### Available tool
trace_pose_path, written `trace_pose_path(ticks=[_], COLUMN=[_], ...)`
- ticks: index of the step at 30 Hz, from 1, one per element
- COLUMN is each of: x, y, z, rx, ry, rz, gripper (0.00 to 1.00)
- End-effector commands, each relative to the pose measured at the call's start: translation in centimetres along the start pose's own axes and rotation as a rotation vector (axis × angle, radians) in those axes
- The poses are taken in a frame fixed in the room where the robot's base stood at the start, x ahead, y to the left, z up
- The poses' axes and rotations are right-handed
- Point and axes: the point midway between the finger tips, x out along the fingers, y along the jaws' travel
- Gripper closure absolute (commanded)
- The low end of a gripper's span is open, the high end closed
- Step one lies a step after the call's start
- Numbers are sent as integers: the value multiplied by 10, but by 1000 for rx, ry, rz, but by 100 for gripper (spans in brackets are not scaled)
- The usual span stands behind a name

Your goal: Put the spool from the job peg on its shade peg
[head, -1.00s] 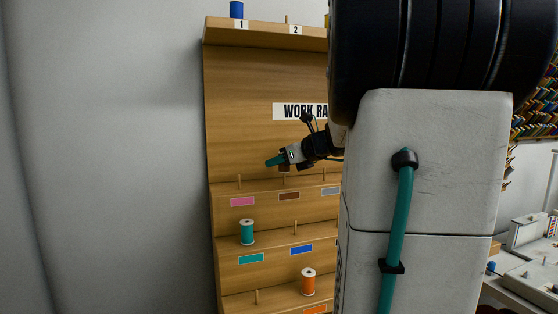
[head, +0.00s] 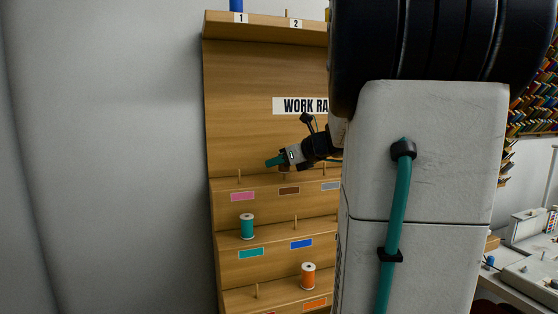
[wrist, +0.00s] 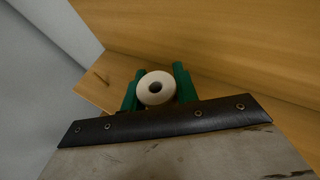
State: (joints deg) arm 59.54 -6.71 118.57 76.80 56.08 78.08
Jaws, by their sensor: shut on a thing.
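My gripper (head: 277,161) is in front of the rack's back board, just above the top step. In the wrist view its green fingers (wrist: 158,92) are shut on a spool (wrist: 142,94), seen end-on with a pale round flange and a dark centre hole. Its thread colour is hidden there, and the spool is hard to make out in the head view. The top step has a pink label (head: 243,196), a brown label (head: 289,190) and a grey label (head: 331,186). A bare peg (head: 239,179) stands above the pink label. The gripper is near the brown-label peg.
A teal spool (head: 247,227) stands above the teal label and an orange spool (head: 308,275) on the lower step. The blue-label peg (head: 295,224) is bare. A blue spool (head: 236,5) stands at job position 1; position 2 shows a bare peg (head: 286,15). My arm hides the rack's right side.

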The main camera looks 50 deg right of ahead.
Motion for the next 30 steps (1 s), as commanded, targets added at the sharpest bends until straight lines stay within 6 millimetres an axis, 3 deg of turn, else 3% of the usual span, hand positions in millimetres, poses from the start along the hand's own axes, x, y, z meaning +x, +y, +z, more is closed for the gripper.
trace_pose_path(ticks=[30], x=[6], y=[0], z=[-14], rx=[1], ry=[0], rz=[0], gripper=[96])
